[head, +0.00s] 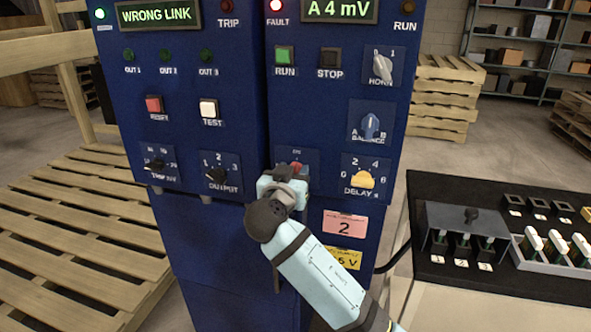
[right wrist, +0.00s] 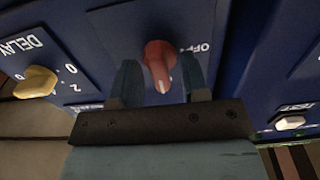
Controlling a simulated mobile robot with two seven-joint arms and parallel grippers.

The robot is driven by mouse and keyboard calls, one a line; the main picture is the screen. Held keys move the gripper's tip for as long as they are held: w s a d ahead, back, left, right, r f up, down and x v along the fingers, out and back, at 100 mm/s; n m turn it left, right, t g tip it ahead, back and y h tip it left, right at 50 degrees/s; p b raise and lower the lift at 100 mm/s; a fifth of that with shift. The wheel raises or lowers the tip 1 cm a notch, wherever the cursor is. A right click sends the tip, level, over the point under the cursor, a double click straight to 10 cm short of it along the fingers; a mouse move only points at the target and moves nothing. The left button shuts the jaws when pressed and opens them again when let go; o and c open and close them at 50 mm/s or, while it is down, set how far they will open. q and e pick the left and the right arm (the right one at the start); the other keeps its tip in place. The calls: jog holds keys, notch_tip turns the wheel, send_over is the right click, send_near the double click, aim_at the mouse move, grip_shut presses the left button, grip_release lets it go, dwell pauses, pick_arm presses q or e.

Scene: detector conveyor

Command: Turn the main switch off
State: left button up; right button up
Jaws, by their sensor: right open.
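The main switch, a red rotary knob (head: 297,168), sits low on the right-hand blue cabinet, mostly hidden behind my right gripper (head: 284,182) in the head view. In the right wrist view the red knob (right wrist: 158,66) stands between the two fingers of my right gripper (right wrist: 161,78). The gripper is open, with a visible gap on each side of the knob. Part of an "OFF" label (right wrist: 196,47) shows beside the knob. My left gripper is not in view.
The yellow DELAY knob (head: 363,179) is close to the right of my gripper, and the black OUTPUT knob (head: 216,175) is to the left. A red FAULT lamp (head: 275,5) is lit. A black-topped bench (head: 440,276) with switches stands at the right.

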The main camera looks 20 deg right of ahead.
jog(key=c, duration=0.6)
jog(key=shift+o, duration=0.2)
